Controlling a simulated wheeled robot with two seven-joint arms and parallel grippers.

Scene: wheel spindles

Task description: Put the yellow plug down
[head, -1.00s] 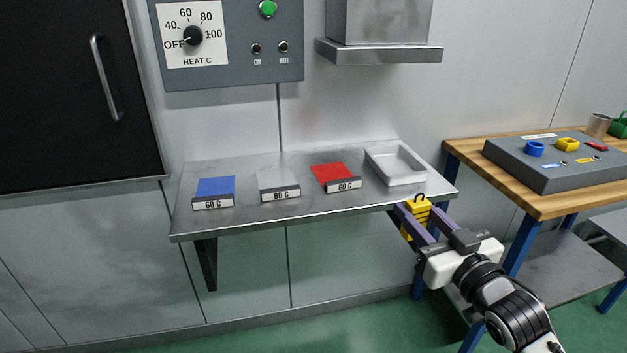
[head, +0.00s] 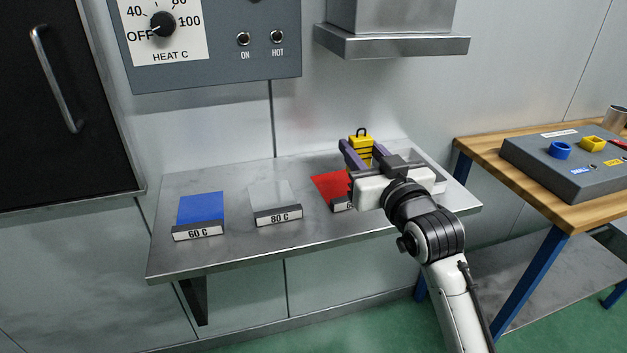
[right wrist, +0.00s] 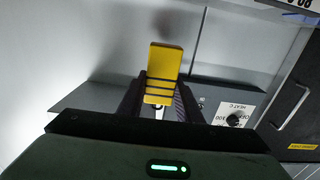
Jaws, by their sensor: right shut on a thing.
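The yellow plug (head: 360,147) has dark bands and a dark loop on top. It is held between the fingers of my right gripper (head: 362,158), above the back right part of the metal shelf (head: 300,241). In the right wrist view the yellow plug (right wrist: 162,72) stands between the two fingers of the right gripper (right wrist: 160,103). Whether the plug touches the shelf cannot be told. The red pad (head: 329,186) lies just left of the gripper, its label partly hidden by it. My left gripper is not in view.
A blue pad (head: 201,207) and a grey pad (head: 272,196) lie on the shelf to the left. A pale tray (head: 436,171) is mostly hidden behind my right gripper. A wooden table (head: 500,177) with a grey socket box (head: 570,163) stands at right. A metal hood (head: 395,42) hangs above.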

